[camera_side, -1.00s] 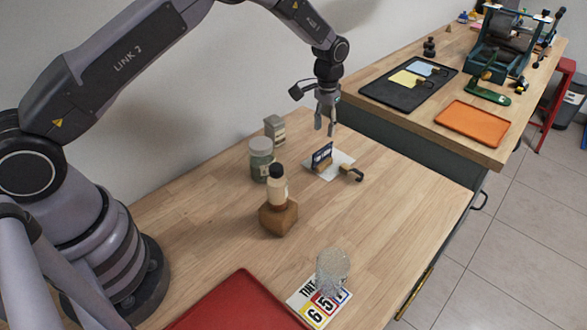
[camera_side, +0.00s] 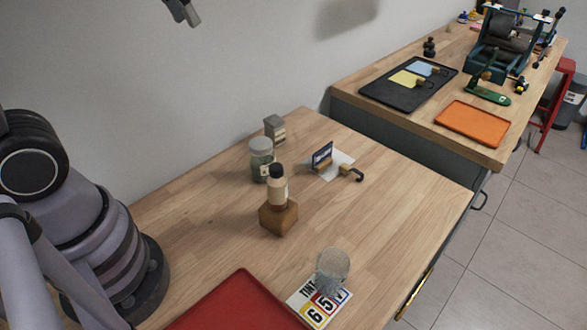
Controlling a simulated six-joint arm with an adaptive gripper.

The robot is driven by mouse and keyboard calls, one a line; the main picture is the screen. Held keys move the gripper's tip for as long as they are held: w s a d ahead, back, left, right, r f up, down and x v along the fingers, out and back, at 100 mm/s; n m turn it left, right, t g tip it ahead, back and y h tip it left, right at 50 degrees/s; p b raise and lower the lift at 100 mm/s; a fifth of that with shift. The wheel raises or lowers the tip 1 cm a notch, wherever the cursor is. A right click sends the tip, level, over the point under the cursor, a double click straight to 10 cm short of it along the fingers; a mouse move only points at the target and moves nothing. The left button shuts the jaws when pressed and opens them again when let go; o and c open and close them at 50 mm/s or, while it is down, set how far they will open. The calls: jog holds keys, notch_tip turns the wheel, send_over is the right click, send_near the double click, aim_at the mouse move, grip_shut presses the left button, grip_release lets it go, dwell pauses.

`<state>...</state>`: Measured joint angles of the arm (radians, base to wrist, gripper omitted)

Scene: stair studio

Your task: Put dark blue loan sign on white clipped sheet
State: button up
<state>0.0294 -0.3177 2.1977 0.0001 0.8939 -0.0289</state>
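The dark blue loan sign (camera_side: 322,155) stands upright in its small wooden foot, at the left part of the white clipped sheet (camera_side: 342,158) on the wooden bench. Its foot covers part of the sheet, and it appears to rest on it. A dark clip with a hooked handle (camera_side: 353,174) sits at the sheet's right front edge. Only a grey tip of my gripper (camera_side: 182,11) shows at the top edge, high up and well away from the sign. The rest is out of frame, so its opening is not clear. Nothing touches the sign.
A lidded jar (camera_side: 261,160), a grey box (camera_side: 275,130) and a bottle on a wooden block (camera_side: 278,215) stand left of the sheet. A red tray (camera_side: 235,305) lies in front. Bench right of the sheet is clear.

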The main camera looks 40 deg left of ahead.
jog(key=s+f+t, duration=0.1)
jog(key=s+f, duration=0.1)
jog(key=s, duration=0.9)
jog(key=shift+s+a, duration=0.15)
jog(key=shift+a, duration=0.25)
